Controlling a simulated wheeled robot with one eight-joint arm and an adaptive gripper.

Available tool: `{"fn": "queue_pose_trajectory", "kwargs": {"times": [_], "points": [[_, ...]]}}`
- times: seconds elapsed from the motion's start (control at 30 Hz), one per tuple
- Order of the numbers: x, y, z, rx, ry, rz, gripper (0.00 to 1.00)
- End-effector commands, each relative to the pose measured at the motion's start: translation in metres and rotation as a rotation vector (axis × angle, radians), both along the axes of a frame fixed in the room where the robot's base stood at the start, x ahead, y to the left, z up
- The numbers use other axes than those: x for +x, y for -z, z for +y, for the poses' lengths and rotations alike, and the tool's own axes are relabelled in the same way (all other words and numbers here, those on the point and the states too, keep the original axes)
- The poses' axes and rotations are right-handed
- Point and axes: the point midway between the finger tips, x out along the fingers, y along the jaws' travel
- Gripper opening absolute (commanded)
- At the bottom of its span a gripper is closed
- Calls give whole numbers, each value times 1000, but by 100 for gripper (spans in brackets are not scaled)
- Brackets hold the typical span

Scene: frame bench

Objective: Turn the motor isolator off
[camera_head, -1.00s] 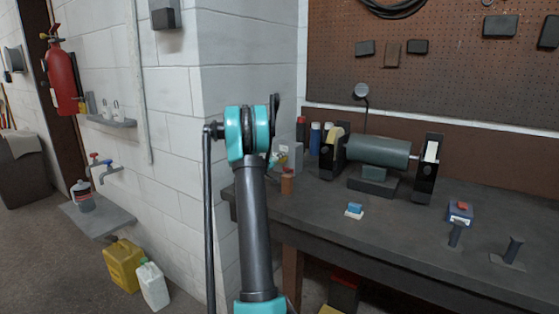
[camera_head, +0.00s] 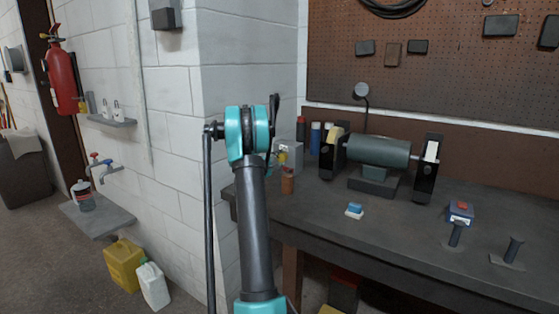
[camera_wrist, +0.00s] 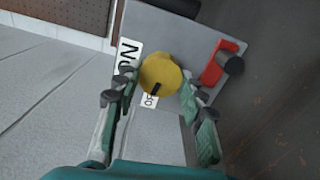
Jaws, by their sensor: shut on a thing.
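The motor isolator is a grey box (camera_head: 291,152) at the back left of the bench, partly hidden by my arm. The wrist view shows its face (camera_wrist: 185,25) with a round yellow knob (camera_wrist: 162,70) bearing a black mark. The mark lies at the knob's lower edge, beside the partly covered "OFF" label (camera_wrist: 149,101). An "ON" label (camera_wrist: 127,56) is left of the knob. My gripper (camera_wrist: 158,98) has one finger on each side of the knob and is shut on it. In the head view my arm hides the gripper.
A red part with a black end (camera_wrist: 218,65) sticks out right of the knob. A white wall (camera_head: 235,60) is close on the left.

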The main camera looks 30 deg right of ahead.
Motion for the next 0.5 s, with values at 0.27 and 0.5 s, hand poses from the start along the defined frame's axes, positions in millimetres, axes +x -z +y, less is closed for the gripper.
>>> {"fn": "queue_pose_trajectory", "kwargs": {"times": [0.27,0.5], "points": [[0,1,1,-41,-2,101,11],[0,1,1,-52,-2,129,11]]}}
